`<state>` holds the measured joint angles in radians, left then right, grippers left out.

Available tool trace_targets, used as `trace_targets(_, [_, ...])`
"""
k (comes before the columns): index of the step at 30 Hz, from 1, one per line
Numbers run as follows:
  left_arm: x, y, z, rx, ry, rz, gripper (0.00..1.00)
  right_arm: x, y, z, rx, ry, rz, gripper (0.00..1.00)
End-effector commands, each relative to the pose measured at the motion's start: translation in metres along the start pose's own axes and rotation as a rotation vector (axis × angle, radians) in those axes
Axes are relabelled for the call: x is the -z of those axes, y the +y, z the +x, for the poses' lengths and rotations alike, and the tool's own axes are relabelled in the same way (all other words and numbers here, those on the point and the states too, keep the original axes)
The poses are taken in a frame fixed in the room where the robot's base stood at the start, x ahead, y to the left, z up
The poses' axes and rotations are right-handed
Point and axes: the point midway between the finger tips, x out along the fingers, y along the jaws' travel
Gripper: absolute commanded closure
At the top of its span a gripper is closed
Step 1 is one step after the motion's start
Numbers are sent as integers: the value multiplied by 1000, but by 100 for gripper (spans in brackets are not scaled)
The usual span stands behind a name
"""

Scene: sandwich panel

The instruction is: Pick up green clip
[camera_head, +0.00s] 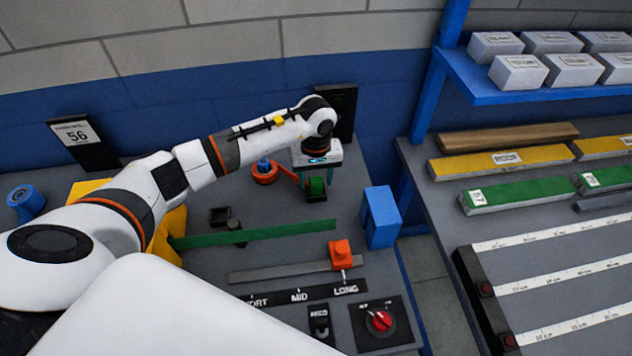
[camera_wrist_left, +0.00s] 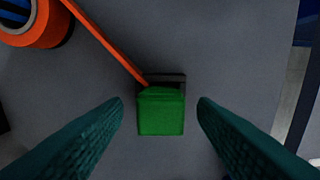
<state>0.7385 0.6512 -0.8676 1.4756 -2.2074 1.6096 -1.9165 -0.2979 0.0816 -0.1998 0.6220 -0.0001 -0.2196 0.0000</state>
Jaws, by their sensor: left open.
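The green clip (camera_wrist_left: 161,112) is a small block against a dark holder (camera_wrist_left: 165,78) on the grey bench. In the head view the green clip (camera_head: 316,187) stands just below my left gripper (camera_head: 316,168). In the left wrist view my left gripper (camera_wrist_left: 160,125) is open, with one dark teal finger on each side of the clip. Gaps show between both fingers and the clip, so neither appears to touch it. My right gripper is not in view.
An orange roll (camera_head: 264,173) sits left of the clip, and its orange strip (camera_wrist_left: 105,42) reaches the dark holder. A blue block (camera_head: 380,217) stands to the right. A long green strip (camera_head: 260,233) and a red knob panel (camera_head: 381,322) lie nearer.

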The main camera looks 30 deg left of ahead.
Motion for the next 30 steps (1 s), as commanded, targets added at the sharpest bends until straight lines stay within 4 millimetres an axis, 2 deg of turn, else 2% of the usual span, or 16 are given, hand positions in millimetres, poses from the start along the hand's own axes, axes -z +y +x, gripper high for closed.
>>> trace_targets(4, [0,0,12,0,0,0,47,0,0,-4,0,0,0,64])
trace_targets(10, [0,0,14,2,-1,0,47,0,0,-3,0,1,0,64])
trace_targets(11, [0,0,14,2,-1,0,49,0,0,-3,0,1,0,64])
trace_targets(18, [0,0,13,1,-1,0,88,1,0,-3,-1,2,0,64])
trace_targets(20, [0,0,13,1,-1,0,96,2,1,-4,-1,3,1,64])
trace_targets(26, [0,0,13,2,-2,0,96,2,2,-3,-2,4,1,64])
trace_targets(30, [-2,-1,3,5,-5,2,96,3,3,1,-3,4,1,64])
